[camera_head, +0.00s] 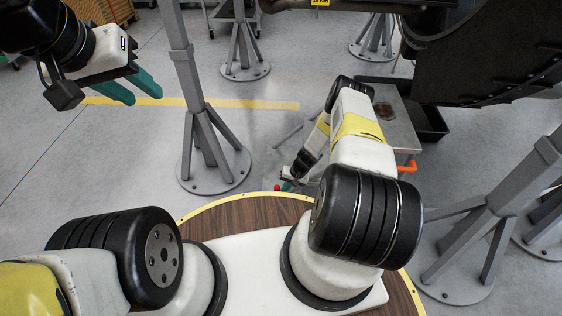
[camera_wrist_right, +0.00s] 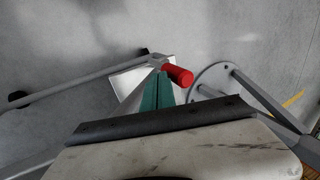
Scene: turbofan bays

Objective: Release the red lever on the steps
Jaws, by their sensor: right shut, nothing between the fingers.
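The red lever (camera_wrist_right: 178,75) is a short red cylinder just beyond my right fingertips in the right wrist view. It also shows as a small red spot in the head view (camera_head: 277,187). It sits at the end of a grey metal frame (camera_wrist_right: 85,81), apparently part of the steps. My right gripper (camera_wrist_right: 157,85) has its teal fingers pressed together, empty, close to the lever's left end; I cannot tell whether they touch it. In the head view it is low beyond my base (camera_head: 288,184). My left gripper (camera_head: 138,93) is raised at the upper left, its teal fingers apart and empty.
Grey support stands (camera_head: 207,150) rise from the floor at the centre, and another (camera_head: 490,220) is at the right. A grey metal platform (camera_head: 398,125) with an orange handle (camera_head: 407,168) is beyond my right arm. Open floor lies at the left.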

